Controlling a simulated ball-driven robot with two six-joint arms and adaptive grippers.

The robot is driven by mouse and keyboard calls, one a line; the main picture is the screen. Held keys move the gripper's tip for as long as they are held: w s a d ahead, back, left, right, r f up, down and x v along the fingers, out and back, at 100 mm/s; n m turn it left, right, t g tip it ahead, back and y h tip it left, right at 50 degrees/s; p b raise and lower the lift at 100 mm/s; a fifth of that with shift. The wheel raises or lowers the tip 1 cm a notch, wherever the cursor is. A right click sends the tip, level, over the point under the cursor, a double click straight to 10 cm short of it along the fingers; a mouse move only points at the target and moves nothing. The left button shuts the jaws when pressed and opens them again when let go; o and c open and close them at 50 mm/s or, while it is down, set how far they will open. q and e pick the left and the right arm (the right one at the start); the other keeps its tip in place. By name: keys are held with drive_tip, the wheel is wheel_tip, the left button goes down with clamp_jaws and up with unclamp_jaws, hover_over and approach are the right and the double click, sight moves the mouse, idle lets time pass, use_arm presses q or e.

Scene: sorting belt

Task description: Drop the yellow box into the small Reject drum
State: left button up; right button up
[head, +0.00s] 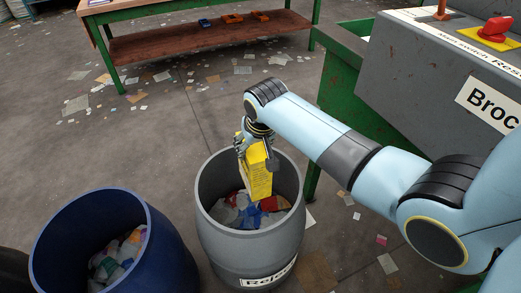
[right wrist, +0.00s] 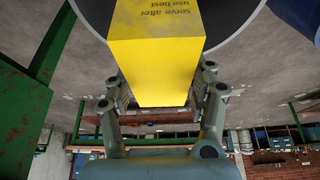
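The yellow box (head: 259,172) hangs upright in my right gripper (head: 250,145), over the mouth of the grey Reject drum (head: 204,192). Its lower part reaches below the drum's rim, above the rubbish inside. In the right wrist view the yellow box (right wrist: 155,68) sits between the two fingers of the right gripper (right wrist: 158,95), which press on its sides. The grey drum's rim (right wrist: 92,18) shows behind the box there. My left gripper is in neither view.
A blue drum (head: 165,245) with rubbish stands left of the grey drum. A green-framed machine (head: 340,75) with a red switch (head: 494,29) stands at the right. A green table (head: 200,45) is at the back. Scraps litter the floor.

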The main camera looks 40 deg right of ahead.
drive_tip(key=o, duration=0.5)
drive_tip(key=shift+r, duration=0.1)
drive_tip(key=v, duration=1.1)
drive_tip(key=shift+s+a+r, duration=0.1)
drive_tip(key=shift+s+r, duration=0.15)
drive_tip(key=shift+r, duration=0.1)
